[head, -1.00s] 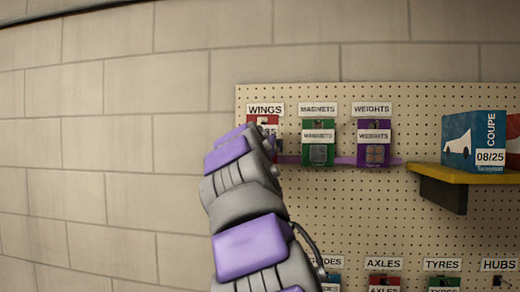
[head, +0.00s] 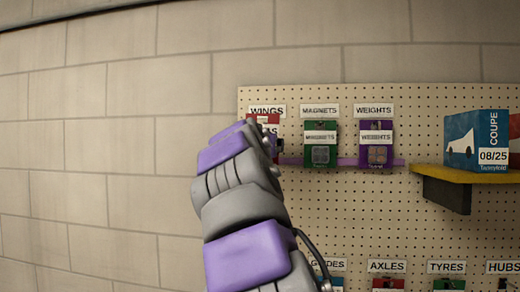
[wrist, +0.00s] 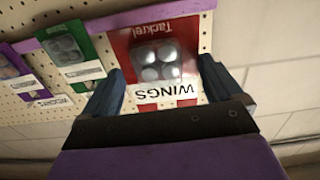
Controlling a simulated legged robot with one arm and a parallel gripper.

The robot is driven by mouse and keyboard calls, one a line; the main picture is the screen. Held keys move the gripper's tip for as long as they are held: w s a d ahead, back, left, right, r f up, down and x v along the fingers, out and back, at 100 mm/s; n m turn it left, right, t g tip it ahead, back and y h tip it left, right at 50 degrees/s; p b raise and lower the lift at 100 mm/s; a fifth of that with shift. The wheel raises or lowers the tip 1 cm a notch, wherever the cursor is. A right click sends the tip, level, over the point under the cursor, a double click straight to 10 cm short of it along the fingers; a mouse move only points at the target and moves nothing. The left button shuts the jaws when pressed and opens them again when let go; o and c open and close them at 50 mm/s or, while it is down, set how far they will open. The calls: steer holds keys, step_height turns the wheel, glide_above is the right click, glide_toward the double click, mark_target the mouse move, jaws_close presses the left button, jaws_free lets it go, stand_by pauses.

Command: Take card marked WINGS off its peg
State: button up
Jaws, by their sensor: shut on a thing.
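The red card marked WINGS (wrist: 155,62) fills the middle of the wrist view, upside down there, with a clear blister of round silver parts. My gripper (wrist: 168,88) has one blue finger at each side of the card and is shut on it. In the head view the card (head: 270,120) shows only in part below the WINGS sign (head: 267,111); my own arm covers the rest, and the fingers are hidden. The peg is not clearly visible, so I cannot tell whether the card still hangs on it.
A green MAGNETS card (head: 320,146) and a purple WEIGHTS card (head: 376,146) hang to the right on the pegboard (head: 350,215). A blue COUPE box (head: 474,140) stands on a yellow shelf (head: 480,174). Lower cards include AXLES and TYRES. Bare wall lies left.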

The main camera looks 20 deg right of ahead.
steer(key=shift+b+v, duration=0.85)
steer(key=shift+v, duration=1.55)
steer(key=shift+w, duration=0.1)
